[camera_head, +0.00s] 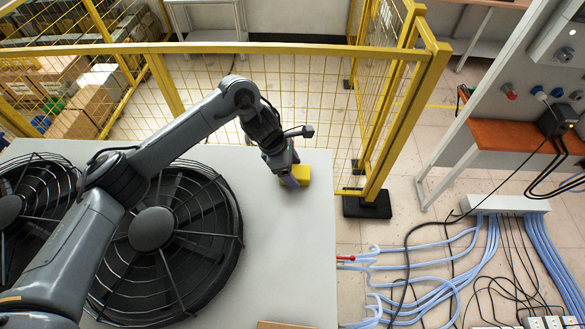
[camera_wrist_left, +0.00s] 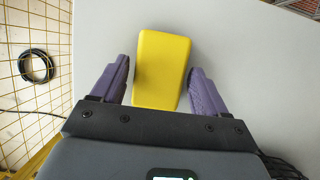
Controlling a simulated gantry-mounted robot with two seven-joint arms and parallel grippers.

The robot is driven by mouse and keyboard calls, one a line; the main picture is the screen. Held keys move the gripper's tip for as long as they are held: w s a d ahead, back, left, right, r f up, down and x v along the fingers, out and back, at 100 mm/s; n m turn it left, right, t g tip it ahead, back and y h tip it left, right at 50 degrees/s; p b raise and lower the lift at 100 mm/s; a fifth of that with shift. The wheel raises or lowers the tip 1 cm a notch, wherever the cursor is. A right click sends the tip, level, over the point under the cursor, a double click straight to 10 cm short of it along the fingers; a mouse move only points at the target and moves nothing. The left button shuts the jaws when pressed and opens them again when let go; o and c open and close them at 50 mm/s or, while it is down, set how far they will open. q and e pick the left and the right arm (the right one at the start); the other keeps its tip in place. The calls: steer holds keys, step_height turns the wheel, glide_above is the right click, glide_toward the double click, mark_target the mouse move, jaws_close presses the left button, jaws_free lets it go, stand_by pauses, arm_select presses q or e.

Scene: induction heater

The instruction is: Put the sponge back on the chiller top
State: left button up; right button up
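The yellow sponge (camera_head: 302,174) is at the far right corner area of the light grey chiller top (camera_head: 285,255) in the head view. My left gripper (camera_head: 289,178) is down at the sponge. In the left wrist view, its two purple fingers (camera_wrist_left: 158,88) are apart, one on each side of the sponge (camera_wrist_left: 162,65). Narrow gaps show between the fingers and the sponge, so the gripper looks open around it. Whether the sponge rests fully on the top is hard to tell. My right gripper is not in view.
Two black fan grilles (camera_head: 165,245) are set in the chiller top, left of the sponge. A yellow mesh fence (camera_head: 300,100) runs behind and beside the chiller. Blue hoses (camera_head: 420,285) and black cables lie on the floor at right. The top between fan and sponge is clear.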

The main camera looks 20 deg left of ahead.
arm_select(q)
steer(key=shift+o, duration=0.6)
steer(key=shift+a+r, duration=0.1)
steer(key=shift+r, duration=0.3)
steer(key=v, duration=1.1)
steer(key=shift+r, duration=0.25)
steer(key=shift+s, duration=0.1)
